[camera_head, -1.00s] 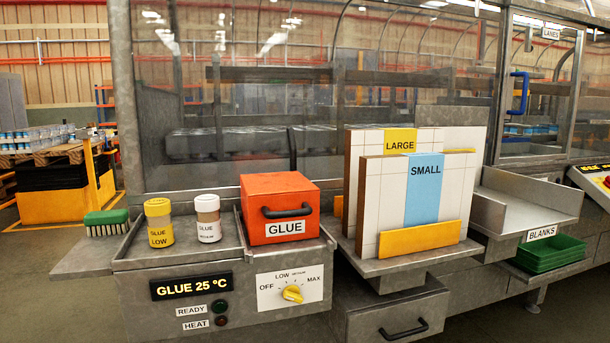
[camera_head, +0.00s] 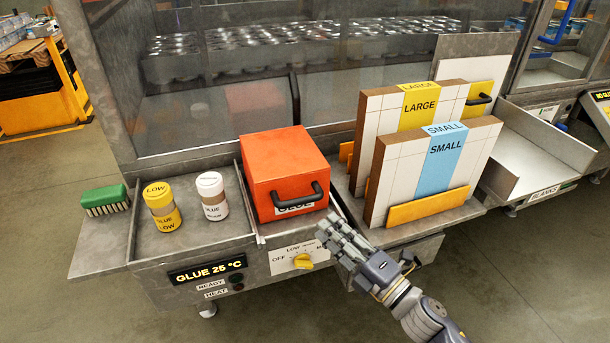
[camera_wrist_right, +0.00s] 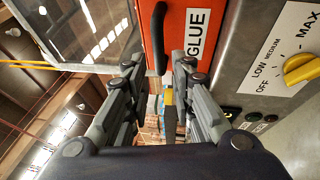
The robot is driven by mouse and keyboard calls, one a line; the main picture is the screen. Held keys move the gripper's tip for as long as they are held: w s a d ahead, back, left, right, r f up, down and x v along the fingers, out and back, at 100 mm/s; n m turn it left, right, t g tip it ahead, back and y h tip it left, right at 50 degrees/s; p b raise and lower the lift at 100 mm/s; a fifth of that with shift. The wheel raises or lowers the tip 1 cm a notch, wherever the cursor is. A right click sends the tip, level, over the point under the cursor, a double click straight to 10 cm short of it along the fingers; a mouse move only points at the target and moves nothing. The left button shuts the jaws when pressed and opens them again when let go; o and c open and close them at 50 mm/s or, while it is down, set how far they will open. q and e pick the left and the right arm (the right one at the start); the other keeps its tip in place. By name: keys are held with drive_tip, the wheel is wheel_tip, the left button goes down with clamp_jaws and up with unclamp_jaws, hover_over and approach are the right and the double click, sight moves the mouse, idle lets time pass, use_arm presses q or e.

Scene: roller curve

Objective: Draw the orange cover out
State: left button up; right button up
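The orange cover (camera_head: 285,170) is a box-shaped hood over the unit in the middle of the bench, with a black bar handle (camera_head: 300,200) and a GLUE label on its front. My right gripper (camera_head: 340,238) is just below and to the right of the cover, in front of the bench. In the right wrist view the gripper (camera_wrist_right: 160,78) has its fingers apart. The black handle (camera_wrist_right: 158,38) shows ahead of the gap between the fingertips, beside the orange face (camera_wrist_right: 181,25); I see no grip on it. My left gripper is not in view.
A yellow-capped jar (camera_head: 162,207) and a white jar (camera_head: 212,196) stand left of the cover. A green brush (camera_head: 105,198) lies further left. The SMALL (camera_head: 440,165) and LARGE (camera_head: 415,105) panels stand to the right. The heat dial (camera_head: 303,260) is below the cover.

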sight(300, 198)
drive_tip(key=p+x, duration=0.2)
drive_tip(key=x, duration=0.8)
drive_tip(key=shift+w+a, duration=0.15)
drive_tip(key=shift+a, duration=0.05)
drive_tip(key=shift+c, duration=0.6)
clamp_jaws()
